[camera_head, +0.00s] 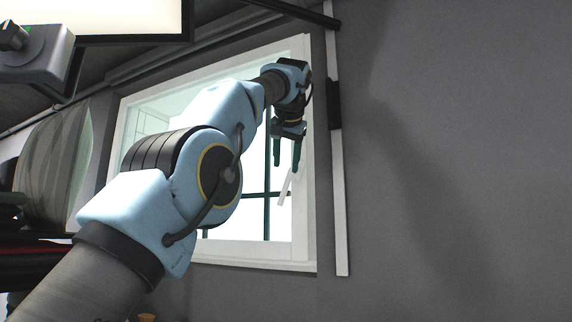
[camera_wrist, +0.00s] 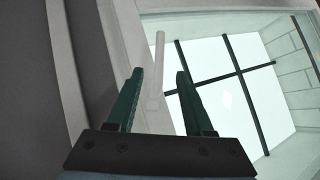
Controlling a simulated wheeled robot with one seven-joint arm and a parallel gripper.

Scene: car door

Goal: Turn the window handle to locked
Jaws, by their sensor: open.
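The window handle (camera_head: 286,188) is a slim white lever on the right side of the white window frame (camera_head: 260,249). In the head view it is tilted, its lower end to the left, just below my fingertips. My gripper (camera_head: 287,167) is open and points down beside the frame's right side. In the wrist view the handle (camera_wrist: 159,58) appears as a pale upright bar between the two dark green fingers of my gripper (camera_wrist: 160,72). Its far end extends past the fingertips. I see no clear contact, and the depth between fingers and handle is hard to tell.
Dark bars cross the bright window pane (camera_wrist: 225,75). A vertical white and black strip (camera_head: 340,190) runs on the grey wall (camera_head: 450,170) right of the window. The wall farther right is clear. A lit panel (camera_head: 100,18) hangs at upper left.

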